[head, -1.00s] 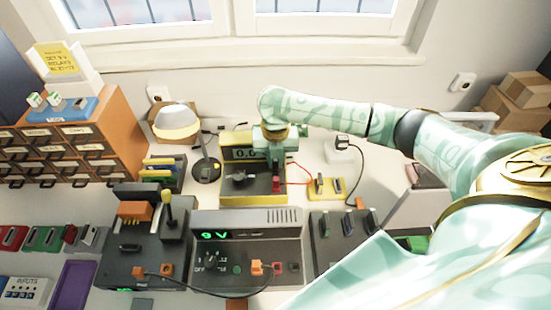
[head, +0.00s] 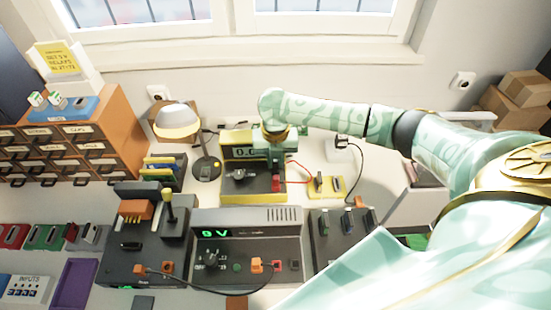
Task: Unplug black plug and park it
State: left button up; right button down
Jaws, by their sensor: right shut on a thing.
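My right gripper (head: 275,160) reaches in from the right and points down over the right side of the yellow and black meter unit (head: 226,197). It is shut on a small dark piece, seemingly the black plug, mostly hidden by the gripper. Just below the fingers is a red plug (head: 276,185) on the unit. A red lead (head: 298,165) runs from there to the small yellow block (head: 318,190). The meter's display is partly covered by my gripper. My left gripper is not in view.
A power supply (head: 250,222) reading 0 V stands in front, with a dark lever unit (head: 130,268) left and a dark switch box (head: 345,235) right. A lamp (head: 178,122) stands behind left. A black adapter (head: 342,141) sits in a white socket block behind right.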

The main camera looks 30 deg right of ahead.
jog(key=shift+f, duration=0.35)
dwell(0.6)
jog(key=c, duration=1.3)
grip_release()
jog(key=shift+r, duration=0.15)
notch_tip(320, 180, up, 16)
jog(key=p, duration=0.6)
